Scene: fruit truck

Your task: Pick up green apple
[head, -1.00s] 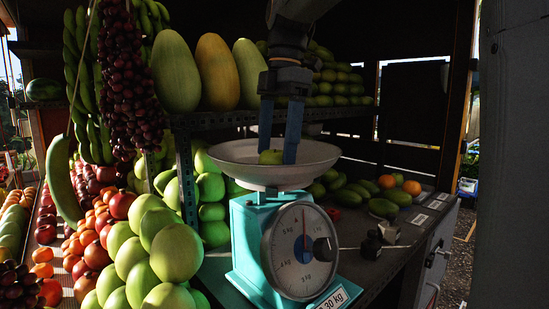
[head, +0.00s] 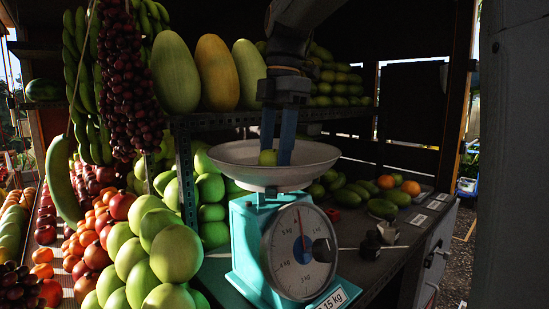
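The green apple (head: 267,158) is small and round and sits in the wide grey pan (head: 318,181) of the turquoise weighing scale. My gripper (head: 276,155) points straight down into the pan from above. Its two blue fingers are close together at the apple. The apple covers the left fingertip, and the right finger stands against the apple's right side. The gripper looks shut on the apple, still low in the pan. The apple's lower part and the exact contact are hidden.
The turquoise scale (head: 251,240) with its round dial stands on the counter. Large green fruits (head: 175,253) are piled at its left. A shelf with big melons (head: 217,73) is behind, left of my arm. Mangoes and oranges (head: 386,182) lie at the right.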

